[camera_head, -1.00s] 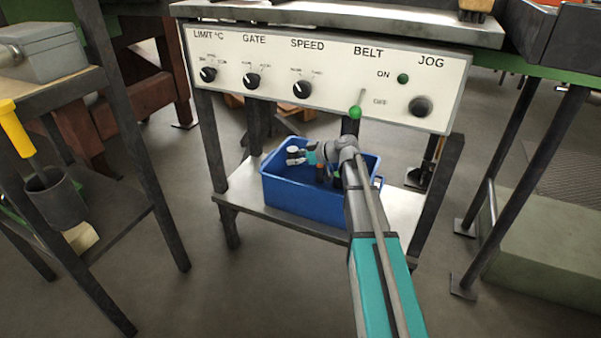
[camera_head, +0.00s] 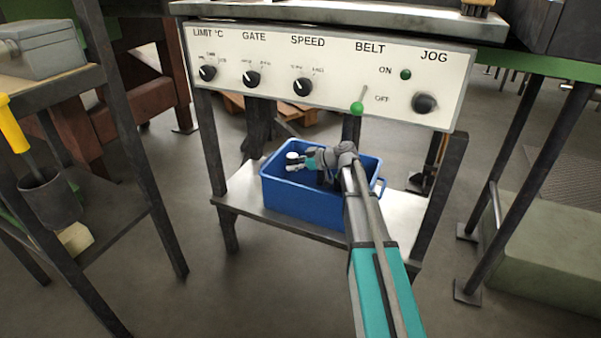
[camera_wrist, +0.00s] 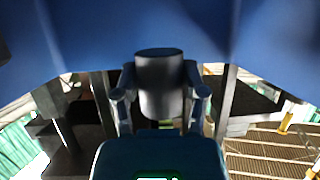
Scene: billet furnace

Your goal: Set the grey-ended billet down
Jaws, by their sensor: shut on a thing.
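The billet shows in the wrist view as a dark grey cylinder (camera_wrist: 160,88), held between the two fingers of my gripper (camera_wrist: 160,100). In the head view its pale grey end (camera_head: 291,155) shows at my gripper (camera_head: 299,162), over the left part of the blue bin (camera_head: 305,203). My gripper is shut on the billet. The bin's blue wall (camera_wrist: 160,22) fills the top of the wrist view. Whether the billet touches the bin is not clear. My arm and wrist hide much of the bin's inside.
The bin stands on a metal shelf (camera_head: 250,209) under a control panel (camera_head: 330,75) with knobs and a green-tipped lever (camera_head: 357,107). Table legs flank the shelf. A side stand at left holds a grey box (camera_head: 42,47) and a dark cup (camera_head: 50,198).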

